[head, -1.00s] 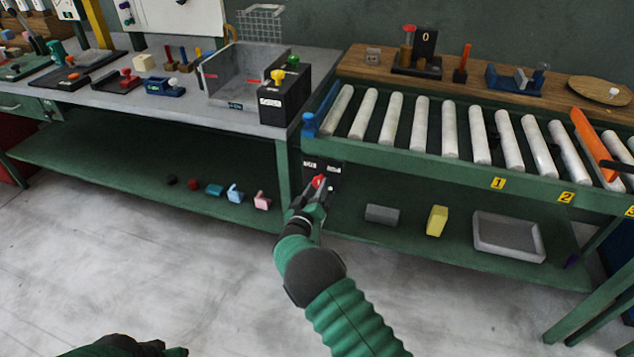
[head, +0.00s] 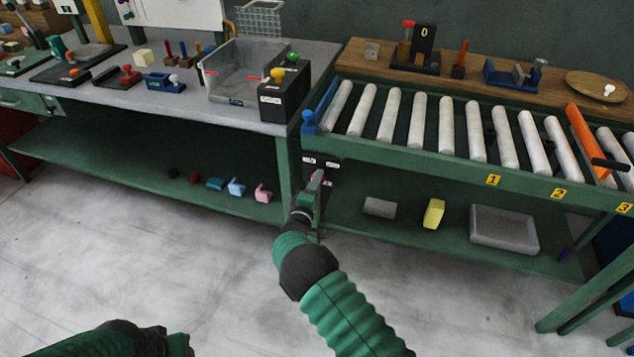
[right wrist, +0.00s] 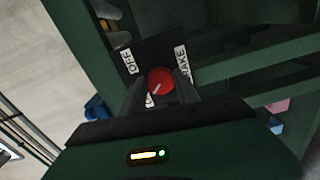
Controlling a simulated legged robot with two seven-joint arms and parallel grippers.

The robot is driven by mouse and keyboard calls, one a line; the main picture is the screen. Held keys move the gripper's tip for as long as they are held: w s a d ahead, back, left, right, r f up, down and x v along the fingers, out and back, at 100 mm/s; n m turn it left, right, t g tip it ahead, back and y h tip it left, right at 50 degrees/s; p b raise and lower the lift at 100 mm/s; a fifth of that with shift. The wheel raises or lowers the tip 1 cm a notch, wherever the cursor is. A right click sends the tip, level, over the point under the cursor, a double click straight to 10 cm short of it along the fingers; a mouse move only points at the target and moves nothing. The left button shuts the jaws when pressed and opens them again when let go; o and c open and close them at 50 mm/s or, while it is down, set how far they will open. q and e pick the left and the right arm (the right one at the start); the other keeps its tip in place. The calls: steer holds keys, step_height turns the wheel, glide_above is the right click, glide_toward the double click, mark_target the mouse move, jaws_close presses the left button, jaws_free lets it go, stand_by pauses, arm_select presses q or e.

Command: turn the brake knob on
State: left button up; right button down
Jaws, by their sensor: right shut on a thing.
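The brake knob (right wrist: 160,80) is a round red knob with a white pointer line, on a black panel (right wrist: 141,52) with white OFF and BRAKE labels. A third label is mostly hidden by a finger. The pointer line slants to the lower left in the right wrist view, towards that hidden label. In the head view the panel (head: 309,166) hangs under the left end of the roller conveyor. My right gripper (head: 317,180) is at the panel, its fingers shut on the knob from both sides. My left arm (head: 135,340) shows at the bottom left; its fingertips are not visible.
The roller conveyor (head: 420,115) stands above the panel, with a green leg beside it. A lower shelf (head: 385,233) holds a grey block, a yellow block and a grey tray (head: 505,230). The left bench's lower shelf (head: 110,165) holds several small items. Open floor lies in front.

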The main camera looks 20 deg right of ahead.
steer(key=shift+a+n, duration=0.1)
steer(key=shift+n, duration=0.5)
steer(key=shift+f, duration=0.1)
steer(key=c, duration=1.3)
jaws_free()
steer(key=o, duration=0.4)
steer(key=shift+w+f, duration=0.1)
